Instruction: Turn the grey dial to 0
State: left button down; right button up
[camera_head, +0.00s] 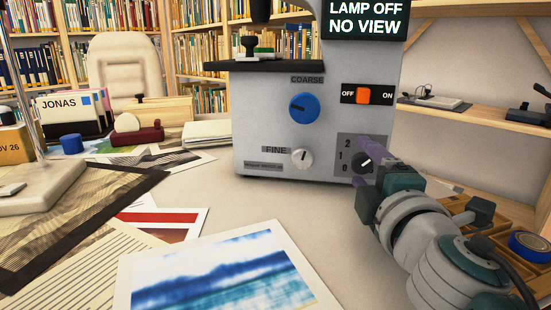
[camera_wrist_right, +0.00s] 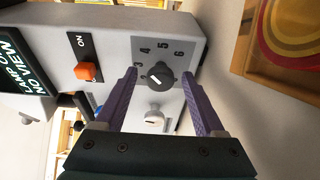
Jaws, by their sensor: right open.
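The dark grey dial (camera_head: 364,161) sits low on the right of the grey machine's front, on a plate with the digits 0, 1 and 2 showing on its left. In the right wrist view the dial (camera_wrist_right: 158,77) has a white mark, and digits 3 to 6 show around it. I cannot tell which digit the mark points at. My right gripper (camera_head: 369,160) is open, with its purple fingers on either side of the dial; it also shows in the right wrist view (camera_wrist_right: 159,73). Whether the fingers touch the dial is unclear. My left gripper is out of view.
The machine (camera_head: 260,110) carries a blue COARSE knob (camera_head: 304,108), a pale FINE knob (camera_head: 302,157) and an orange switch (camera_head: 363,94). Its display (camera_head: 365,18) reads LAMP OFF NO VIEW. Prints (camera_head: 220,275) lie in front. A wooden tray (camera_head: 485,225) stands right of my arm.

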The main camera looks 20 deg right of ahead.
jog(key=shift+s+a, duration=0.1)
jog(key=shift+c, duration=0.7)
grip_shut()
